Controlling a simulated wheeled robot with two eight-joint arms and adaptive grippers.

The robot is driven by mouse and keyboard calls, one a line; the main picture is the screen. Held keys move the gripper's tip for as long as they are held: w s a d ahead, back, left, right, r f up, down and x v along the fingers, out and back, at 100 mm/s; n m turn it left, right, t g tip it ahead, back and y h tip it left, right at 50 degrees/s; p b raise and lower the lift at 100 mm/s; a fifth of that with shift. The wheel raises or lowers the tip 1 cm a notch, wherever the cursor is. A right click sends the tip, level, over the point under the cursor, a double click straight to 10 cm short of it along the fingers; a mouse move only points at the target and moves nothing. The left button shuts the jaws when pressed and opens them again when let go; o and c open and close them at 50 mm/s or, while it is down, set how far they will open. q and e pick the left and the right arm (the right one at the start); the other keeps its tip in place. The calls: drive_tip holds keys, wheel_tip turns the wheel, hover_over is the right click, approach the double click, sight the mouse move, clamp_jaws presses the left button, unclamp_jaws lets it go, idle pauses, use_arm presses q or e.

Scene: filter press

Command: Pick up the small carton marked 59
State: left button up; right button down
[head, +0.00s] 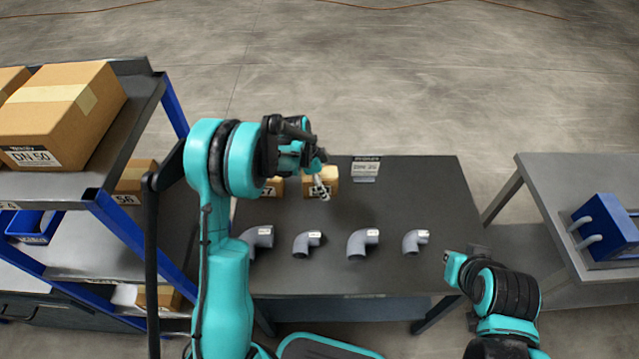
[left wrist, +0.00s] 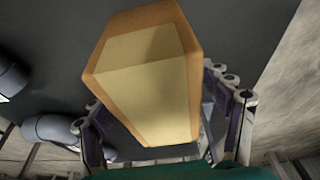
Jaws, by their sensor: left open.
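A small tan carton (head: 331,175) stands near the back edge of the dark table, its label largely covered by my left gripper (head: 319,185). A second small carton (head: 275,187) stands to its left, partly behind my left arm; its label is only partly readable. In the left wrist view, a tan carton (left wrist: 150,85) with a pale tape band fills the space in front of the open left gripper, with a finger on each side. I cannot tell whether the fingers touch it, and no number shows there. My right arm's end (head: 458,268) is at the table's right front, its fingers unclear.
Several grey pipe elbows (head: 362,243) stand in a row along the front of the table (head: 420,190). A small sign (head: 366,167) is at the back edge. A shelf with a large DN 50 carton (head: 60,110) is left. A side table with a blue object (head: 605,228) is right.

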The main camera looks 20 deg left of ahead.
use_arm(q)
drive_tip(key=shift+f+b, duration=0.25)
drive_tip(key=shift+b, duration=0.1)
idle(0.3)
drive_tip(key=c, duration=1.6)
drive_tip(key=shift+r, duration=0.1)
